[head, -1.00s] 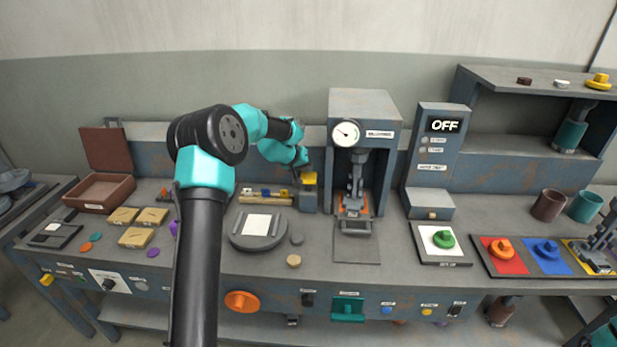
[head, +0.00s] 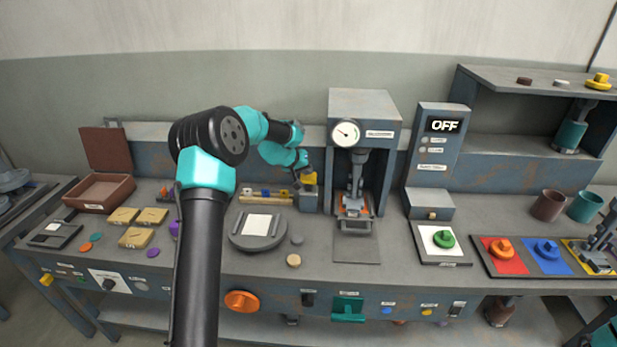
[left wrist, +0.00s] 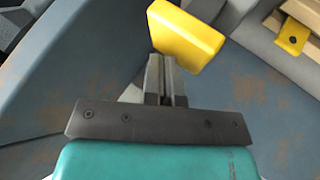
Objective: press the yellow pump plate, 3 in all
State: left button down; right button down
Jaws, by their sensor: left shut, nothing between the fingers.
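The yellow pump plate (head: 309,180) sits on top of a small grey block (head: 308,200) at the back of the bench, left of the press. It looks tilted. My left gripper (head: 301,178) is right at its left side. In the left wrist view the plate (left wrist: 187,35) shows as a thick yellow slab just ahead of the fingertips. The left gripper (left wrist: 165,62) is shut and empty there, and its tips overlap the plate's near edge; I cannot tell how firmly they touch.
A grey press (head: 362,110) with a gauge stands just right of the pump. A round grey stand (head: 242,243) with a white square lies in front. A control box (head: 437,150) reading OFF stands further right. An open brown box (head: 100,205) is at left.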

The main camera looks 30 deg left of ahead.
pick_arm(q)
jog(key=shift+f, duration=1.5)
dwell(1.6)
dwell(0.3)
jog(key=shift+r, duration=2.1)
jog(key=shift+r, duration=2.5)
